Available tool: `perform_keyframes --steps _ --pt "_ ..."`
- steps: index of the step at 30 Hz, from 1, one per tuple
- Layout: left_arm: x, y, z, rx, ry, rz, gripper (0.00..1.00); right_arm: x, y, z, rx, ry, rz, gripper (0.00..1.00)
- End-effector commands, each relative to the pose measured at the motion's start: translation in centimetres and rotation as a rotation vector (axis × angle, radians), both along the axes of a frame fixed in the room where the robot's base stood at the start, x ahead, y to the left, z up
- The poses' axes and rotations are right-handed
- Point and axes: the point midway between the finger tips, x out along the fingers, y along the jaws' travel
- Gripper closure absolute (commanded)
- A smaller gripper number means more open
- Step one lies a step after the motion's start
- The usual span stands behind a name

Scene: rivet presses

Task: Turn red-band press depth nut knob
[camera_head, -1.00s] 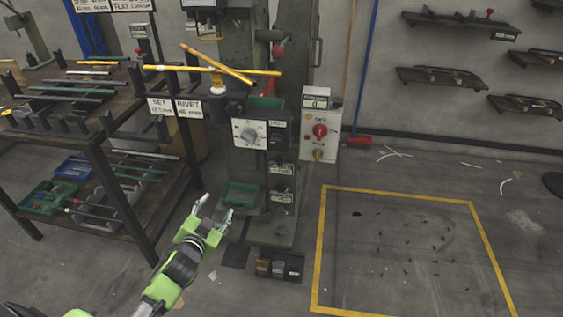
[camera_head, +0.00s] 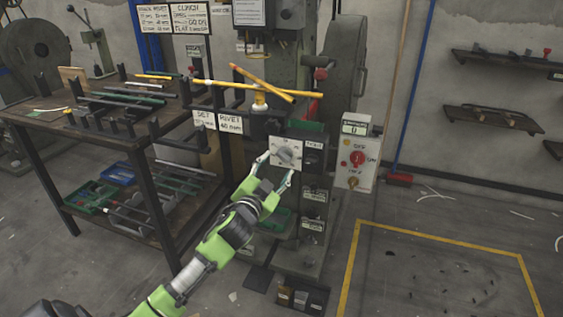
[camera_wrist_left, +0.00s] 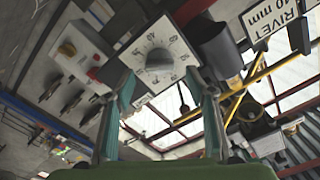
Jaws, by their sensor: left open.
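The press (camera_head: 312,243) stands in the middle of the head view. A white dial plate (camera_head: 296,147) on its front carries a grey depth nut knob (camera_head: 284,154). In the left wrist view the knob (camera_wrist_left: 158,60) shows beyond and between the two open fingertips of my left gripper (camera_wrist_left: 162,82). The fingers appear apart from the knob. My right gripper is out of view.
Yellow rods (camera_head: 265,87) cross in front of the press above the dial, near a sign (camera_head: 218,122). A control box (camera_head: 356,155) with a red switch hangs right of the dial. A workbench (camera_head: 150,165) with rods stands left. Open floor lies right.

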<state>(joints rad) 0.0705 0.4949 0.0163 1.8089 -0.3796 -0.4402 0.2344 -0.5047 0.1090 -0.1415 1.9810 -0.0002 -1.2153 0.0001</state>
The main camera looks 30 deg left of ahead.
Motion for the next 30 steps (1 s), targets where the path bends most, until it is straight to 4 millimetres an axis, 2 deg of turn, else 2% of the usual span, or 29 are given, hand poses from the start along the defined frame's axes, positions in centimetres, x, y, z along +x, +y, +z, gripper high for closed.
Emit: perform_keyframes --steps 3,9,21,22,26,30 --pt "1.9 0.5 0.1 0.002 -0.001 0.000 0.50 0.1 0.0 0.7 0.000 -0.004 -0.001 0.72" --pt "3.8 0.9 0.0 0.000 -0.001 -0.001 0.50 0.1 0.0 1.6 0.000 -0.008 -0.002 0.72" --pt "4.4 1.0 0.0 0.000 0.001 -0.001 0.50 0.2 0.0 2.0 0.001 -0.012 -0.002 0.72" --pt "4.4 1.0 -0.1 0.000 0.001 -0.001 0.55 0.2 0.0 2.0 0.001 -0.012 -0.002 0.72" --pt "4.4 1.0 -0.1 0.000 0.001 -0.001 0.88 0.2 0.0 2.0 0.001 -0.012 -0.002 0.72" --pt "4.4 1.0 -0.1 0.001 0.001 -0.001 0.88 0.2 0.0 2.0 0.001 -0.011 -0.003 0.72"
